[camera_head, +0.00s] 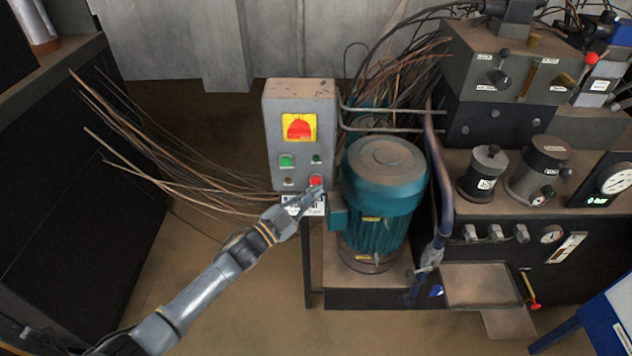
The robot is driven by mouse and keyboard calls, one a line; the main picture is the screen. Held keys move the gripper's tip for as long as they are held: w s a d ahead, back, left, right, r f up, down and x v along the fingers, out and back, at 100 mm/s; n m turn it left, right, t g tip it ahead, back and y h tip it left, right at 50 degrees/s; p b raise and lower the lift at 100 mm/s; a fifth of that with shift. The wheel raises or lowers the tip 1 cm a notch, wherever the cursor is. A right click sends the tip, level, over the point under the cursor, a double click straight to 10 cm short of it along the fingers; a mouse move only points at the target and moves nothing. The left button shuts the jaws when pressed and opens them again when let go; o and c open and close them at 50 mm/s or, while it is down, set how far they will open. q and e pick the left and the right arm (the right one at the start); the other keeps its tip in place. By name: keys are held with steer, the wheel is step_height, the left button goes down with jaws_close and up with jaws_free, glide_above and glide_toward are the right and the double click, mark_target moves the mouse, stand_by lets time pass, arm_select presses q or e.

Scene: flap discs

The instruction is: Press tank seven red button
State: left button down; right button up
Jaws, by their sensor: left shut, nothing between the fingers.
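A grey control box (287,115) stands upright on a post, left of a teal motor. It has a yellow plate with a red rotary switch (299,127), a green button (287,160) and a small dark green one beside it. The red button (316,181) is at the lower right of the panel. My left gripper (313,193) is shut and empty. Its tips are at the lower edge of the red button; I cannot tell whether they touch it. A white label (291,206) under the panel is partly hidden by the gripper. My right gripper is not visible.
The teal motor (385,190) stands close to the right of the box, beside hydraulic blocks and gauges. Brown cables (165,160) spread behind on the left. A dark cabinet (60,190) stands at the left. The floor (225,300) is open in front.

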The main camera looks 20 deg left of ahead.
arm_select(q)
steer(key=s+p, duration=0.1)
steer(key=s, duration=0.1)
steer(key=s+d+p, duration=0.1)
steer(key=s, duration=0.2)
steer(key=shift+d, duration=0.2)
steer(key=shift+w, duration=0.1)
stand_by(0.6)
steer(key=s+a+f+n+g+y, duration=0.25)
steer(key=s+f, duration=0.25)
steer(key=f, duration=0.5)
steer(key=s+a+f+n+g+y, duration=0.2)
steer(key=s+f+y, duration=0.15)
steer(key=f, duration=0.65)
steer(key=s+a+f+n+g+y, duration=0.25)
steer(key=s+f, duration=0.25)
steer(key=f, duration=0.5)
steer(key=s+f+n+g, duration=0.1)
steer(key=s+f+g, duration=0.2)
steer(key=s, duration=0.8)
steer(key=s+f+n+g, duration=0.1)
steer(key=s+f+g, duration=0.2)
steer(key=s+f, duration=0.5)
steer(key=s+f+n+g+y, duration=0.1)
steer(key=s+f+g, duration=0.2)
steer(key=s, duration=1.3)
step_height(320, 180, down, 3)
steer(key=shift+s+d+n, duration=0.2)
steer(key=shift+d+n, duration=0.2)
steer(key=shift+d, duration=0.05)
